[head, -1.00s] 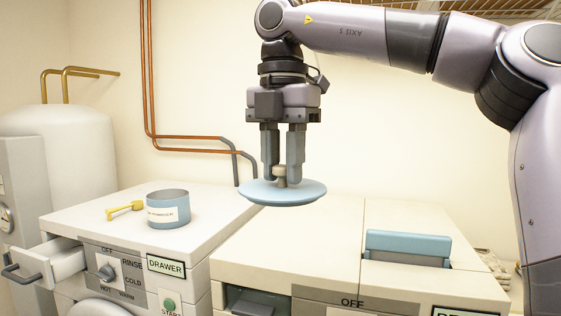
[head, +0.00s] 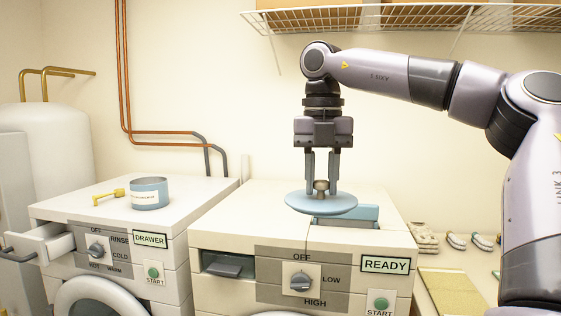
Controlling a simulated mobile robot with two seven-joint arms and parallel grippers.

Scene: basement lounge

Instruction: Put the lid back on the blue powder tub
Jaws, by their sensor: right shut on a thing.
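The blue powder tub (head: 149,194) stands upright without its lid on top of the left washing machine, a white label on its front. The lid (head: 321,203) is a round blue disc with a knob. My left gripper is not in view.
A yellow scoop (head: 110,194) lies left of the tub. The left machine's drawer (head: 38,243) is pulled out. A wire shelf (head: 400,18) hangs above my arm. Pipes run up the back wall.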

